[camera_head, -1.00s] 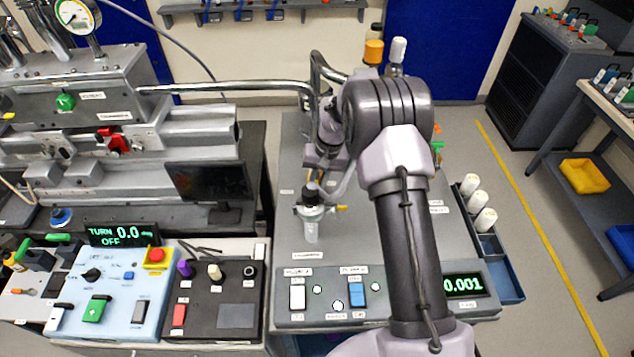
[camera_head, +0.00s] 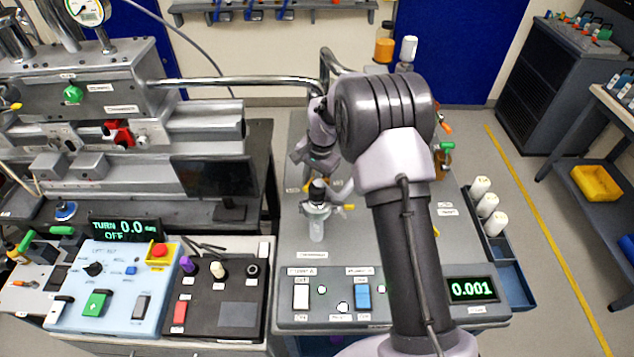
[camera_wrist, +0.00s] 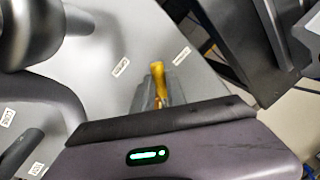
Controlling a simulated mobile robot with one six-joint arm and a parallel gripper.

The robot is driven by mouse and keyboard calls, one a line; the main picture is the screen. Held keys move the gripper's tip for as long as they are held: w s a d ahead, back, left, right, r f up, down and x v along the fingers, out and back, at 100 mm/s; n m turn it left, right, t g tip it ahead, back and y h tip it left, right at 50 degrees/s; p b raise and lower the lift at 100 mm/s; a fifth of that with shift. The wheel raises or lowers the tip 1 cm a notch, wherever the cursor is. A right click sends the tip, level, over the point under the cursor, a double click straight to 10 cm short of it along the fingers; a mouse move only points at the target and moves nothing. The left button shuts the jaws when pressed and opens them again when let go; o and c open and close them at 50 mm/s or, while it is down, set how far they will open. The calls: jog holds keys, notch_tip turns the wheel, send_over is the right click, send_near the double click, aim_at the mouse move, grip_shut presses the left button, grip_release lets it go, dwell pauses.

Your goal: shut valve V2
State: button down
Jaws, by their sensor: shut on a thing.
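In the wrist view a yellow valve handle (camera_wrist: 158,72) stands up between the grey fingers of my gripper (camera_wrist: 156,92), which is shut on it. The valve's body below is hidden by my gripper. The labels beside it are too small to read surely, so I cannot confirm which one marks V2. In the head view my gripper (camera_head: 312,172) is low over the left part of the grey bench panel, partly hidden by my wrist. Another yellow lever (camera_head: 348,207) sticks out of a pale fitting with a black top (camera_head: 318,192), just in front of my gripper.
A metal pipe (camera_head: 235,81) runs from the left machine to above the bench. A switch panel with a display reading 0.001 (camera_head: 472,289) lies at the bench front. White bottles (camera_head: 487,204) stand in a blue rack at right. My arm hides the bench's middle.

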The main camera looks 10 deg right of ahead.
jog(key=m, duration=0.2)
jog(key=w+a+m, duration=0.1)
jog(key=shift+w+a+m+h+b, duration=0.2)
jog(key=shift+w+m+h+b, duration=0.1)
jog(key=shift+m, duration=0.1)
jog(key=shift+w+a+m, duration=0.25)
jog(key=shift+w+m, duration=0.25)
jog(key=shift+m, duration=0.4)
jog(key=w+m, duration=0.1)
jog(key=m+h+b, duration=0.1)
jog(key=m, duration=0.1)
jog(key=shift+w+a+t, duration=0.2)
jog(key=shift+w+t, duration=0.1)
jog(key=shift+w, duration=0.05)
jog(key=shift+w+m+b, duration=0.55)
jog(key=shift+w+m, duration=0.15)
jog(key=shift+m, duration=0.7)
jog(key=c, duration=1.3)
grip_release()
jog(key=shift+c, duration=0.2)
